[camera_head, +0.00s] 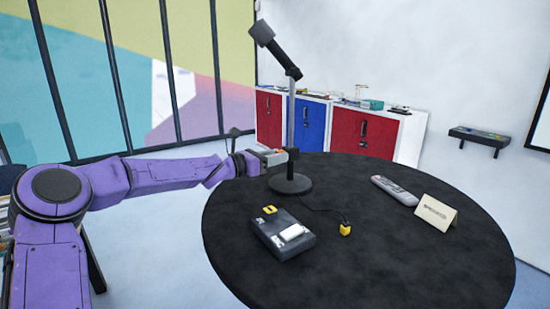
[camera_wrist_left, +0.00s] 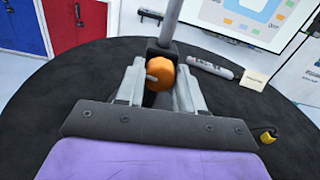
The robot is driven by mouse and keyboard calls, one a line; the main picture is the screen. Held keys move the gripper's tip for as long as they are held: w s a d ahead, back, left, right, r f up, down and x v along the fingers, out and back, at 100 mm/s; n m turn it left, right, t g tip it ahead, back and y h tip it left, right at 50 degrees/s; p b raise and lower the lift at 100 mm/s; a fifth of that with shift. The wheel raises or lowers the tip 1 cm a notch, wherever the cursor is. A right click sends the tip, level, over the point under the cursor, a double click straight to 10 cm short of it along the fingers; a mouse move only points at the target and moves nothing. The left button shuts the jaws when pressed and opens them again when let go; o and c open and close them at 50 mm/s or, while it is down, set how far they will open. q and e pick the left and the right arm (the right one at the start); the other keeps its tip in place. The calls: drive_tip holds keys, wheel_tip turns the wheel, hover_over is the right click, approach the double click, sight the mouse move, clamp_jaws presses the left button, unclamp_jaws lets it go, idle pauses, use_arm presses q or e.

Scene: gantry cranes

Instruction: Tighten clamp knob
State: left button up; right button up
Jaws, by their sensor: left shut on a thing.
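The orange clamp knob (camera_wrist_left: 160,74) sits low on the grey upright pole (camera_wrist_left: 171,22) of a black stand with a round base (camera_head: 290,184). My left gripper (camera_wrist_left: 159,88) is shut on the knob, with one finger on each side of it. In the head view my left gripper (camera_head: 279,156) meets the pole from the left, just above the base, and mostly hides the knob. The stand's black head (camera_head: 262,33) is tilted at the top of the pole. My right gripper is not in view.
The round black table (camera_head: 400,250) carries a black box (camera_head: 283,234), a yellow plug (camera_head: 345,229) on a cable, a grey remote-like device (camera_head: 395,190) and a folded card (camera_head: 436,212). Red and blue cabinets (camera_head: 311,124) stand behind. The table's right front is clear.

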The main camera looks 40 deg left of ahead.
use_arm(q)
drive_tip(key=shift+f+m+b, duration=0.25)
drive_tip(key=shift+m+b, duration=0.55)
drive_tip(key=shift+b, duration=0.15)
drive_tip(key=m+b, duration=0.3)
drive_tip(key=m, duration=0.1)
drive_tip(key=m+b, duration=0.3)
drive_tip(key=m, duration=0.1)
drive_tip(key=shift+m, duration=0.4)
drive_tip(key=shift+d+m+b, duration=0.1)
drive_tip(key=shift+m+b, duration=1.2)
drive_tip(key=shift+m, duration=0.7)
drive_tip(key=o, duration=0.9)
drive_tip(key=shift+c, duration=0.2)
drive_tip(key=shift+o, duration=0.9)
drive_tip(key=shift+s+r, duration=0.1)
drive_tip(key=shift+s, duration=0.1)
